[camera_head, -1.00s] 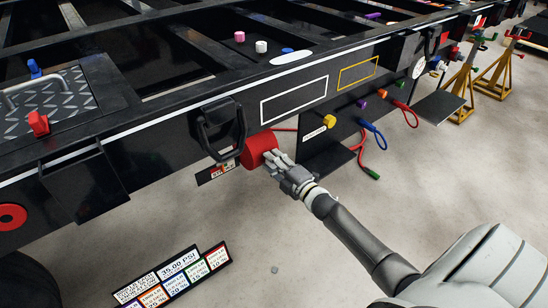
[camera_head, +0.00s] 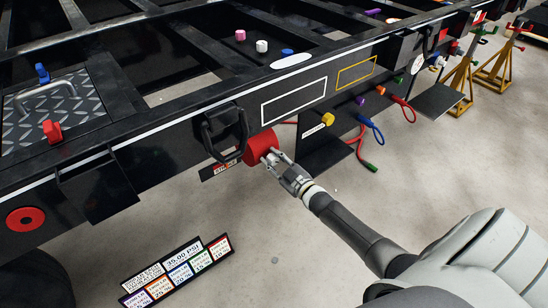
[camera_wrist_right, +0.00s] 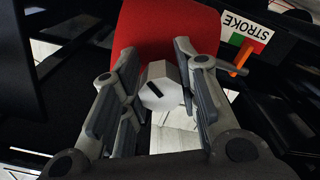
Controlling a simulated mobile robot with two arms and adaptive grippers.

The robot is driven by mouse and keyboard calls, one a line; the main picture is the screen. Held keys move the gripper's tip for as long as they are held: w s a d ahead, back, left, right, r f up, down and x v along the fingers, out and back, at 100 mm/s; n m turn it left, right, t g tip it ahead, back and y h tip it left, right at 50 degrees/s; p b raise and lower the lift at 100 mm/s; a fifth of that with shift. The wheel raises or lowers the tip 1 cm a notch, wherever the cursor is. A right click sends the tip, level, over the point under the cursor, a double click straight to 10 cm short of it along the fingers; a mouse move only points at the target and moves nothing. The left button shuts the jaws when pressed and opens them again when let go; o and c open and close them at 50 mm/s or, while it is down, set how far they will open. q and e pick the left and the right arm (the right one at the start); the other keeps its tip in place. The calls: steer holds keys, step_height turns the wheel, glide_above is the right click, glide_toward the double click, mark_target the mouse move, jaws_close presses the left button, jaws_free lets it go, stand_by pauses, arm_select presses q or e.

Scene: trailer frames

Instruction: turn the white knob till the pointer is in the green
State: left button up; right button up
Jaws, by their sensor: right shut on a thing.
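The white knob (camera_wrist_right: 160,78) is a faceted piece with a black slot on its face, in front of the red cylinder (camera_wrist_right: 165,28) in the right wrist view. The red cylinder also shows under the black frame in the head view (camera_head: 258,147). My right gripper (camera_head: 273,159) is at the cylinder's front end, its fingers on either side of the knob and shut on it. The STROKE plate (camera_wrist_right: 246,34) has green and red patches. An orange pointer (camera_wrist_right: 240,62) lies across its lower edge, its tip by the green-red border; the exact colour under it is unclear. My left gripper is out of view.
A black handle-like bracket (camera_head: 224,130) sits left of the cylinder. A yellow knob (camera_head: 328,119) and coloured hoses (camera_head: 372,130) are to the right. A pressure placard (camera_head: 175,272) stands below at the left. The concrete floor (camera_head: 200,220) is mostly clear.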

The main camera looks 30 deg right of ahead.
steer(key=m, duration=0.3)
steer(key=shift+m+p, duration=0.4)
steer(key=m, duration=0.2)
steer(key=shift+a+f+m, duration=0.1)
steer(key=shift+m, duration=1.2)
steer(key=m, duration=0.4)
steer(key=shift+a, duration=0.15)
steer(key=shift+m, duration=1)
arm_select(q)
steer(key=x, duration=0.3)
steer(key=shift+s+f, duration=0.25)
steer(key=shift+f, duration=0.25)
arm_select(e)
steer(key=shift+m, duration=0.5)
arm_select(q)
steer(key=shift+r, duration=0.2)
